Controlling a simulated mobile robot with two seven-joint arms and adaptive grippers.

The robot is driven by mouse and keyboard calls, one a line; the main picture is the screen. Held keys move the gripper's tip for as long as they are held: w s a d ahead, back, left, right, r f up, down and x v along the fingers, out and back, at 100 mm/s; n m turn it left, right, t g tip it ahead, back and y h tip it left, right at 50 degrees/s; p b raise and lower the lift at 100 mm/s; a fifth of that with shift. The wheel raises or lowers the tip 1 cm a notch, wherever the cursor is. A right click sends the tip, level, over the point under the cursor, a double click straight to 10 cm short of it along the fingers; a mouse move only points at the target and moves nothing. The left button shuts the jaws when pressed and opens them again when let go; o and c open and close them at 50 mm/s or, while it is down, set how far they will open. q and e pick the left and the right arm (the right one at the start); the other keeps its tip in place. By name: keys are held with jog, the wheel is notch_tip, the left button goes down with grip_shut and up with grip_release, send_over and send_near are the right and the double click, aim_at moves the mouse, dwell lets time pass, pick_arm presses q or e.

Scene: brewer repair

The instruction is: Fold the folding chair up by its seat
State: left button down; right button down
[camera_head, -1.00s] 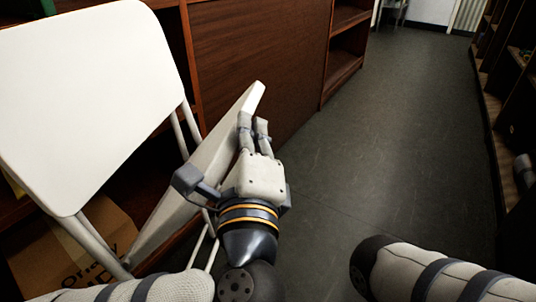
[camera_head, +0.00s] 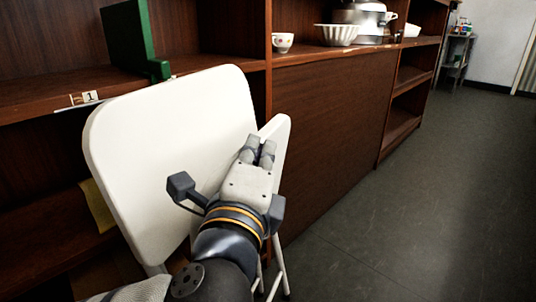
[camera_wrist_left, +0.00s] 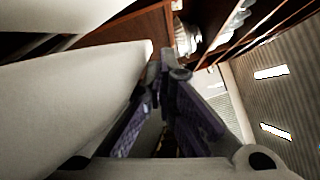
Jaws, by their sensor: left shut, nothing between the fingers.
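The white folding chair stands at the left in the head view, its backrest (camera_head: 175,125) facing me. Its seat (camera_head: 276,135) is tilted steeply up, close to the backrest, and is partly hidden behind my left gripper. My left gripper (camera_head: 259,146) is shut and empty, with its fingertips at the near face of the seat; I cannot tell whether they touch it. In the left wrist view the seat (camera_wrist_left: 75,95) fills the left side, beside the shut fingers (camera_wrist_left: 168,75). My right gripper is not in view.
A dark wooden shelf unit (camera_head: 325,130) stands behind the chair. It holds a cup (camera_head: 283,42), a white fluted bowl (camera_head: 337,35) and a silver appliance (camera_head: 366,18). A green object (camera_head: 128,38) stands at the upper left. Open grey floor (camera_head: 430,190) lies to the right.

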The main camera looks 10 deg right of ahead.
pick_arm(q)
jog(key=shift+w+a+f, duration=0.4)
jog(key=shift+a+f, duration=0.1)
jog(key=shift+a, duration=0.2)
jog(key=shift+w+r, duration=0.1)
jog(key=shift+r, duration=0.2)
jog(key=shift+d, duration=0.1)
